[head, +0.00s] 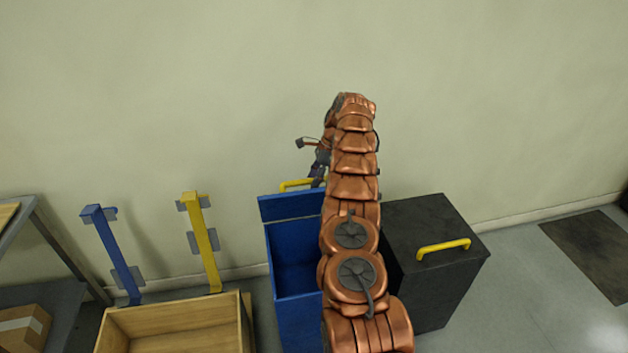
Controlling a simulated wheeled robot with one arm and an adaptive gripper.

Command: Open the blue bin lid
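The blue bin (297,322) stands in the middle of the head view, partly hidden behind my copper arm. Its blue lid (290,207) is raised and stands near upright at the back, so the dark blue inside of the bin shows. A yellow handle (296,184) shows just above the lid's top edge. My gripper (317,182) is at the right end of this handle, beside the arm. Its dark fingers are small and partly hidden, and I cannot tell if they grip the handle.
A black bin (425,220) with a yellow handle (443,247) and a closed lid stands right of my arm. An open wooden crate (175,312), a blue post (112,255) and a yellow post (205,245) stand left. The wall is close behind.

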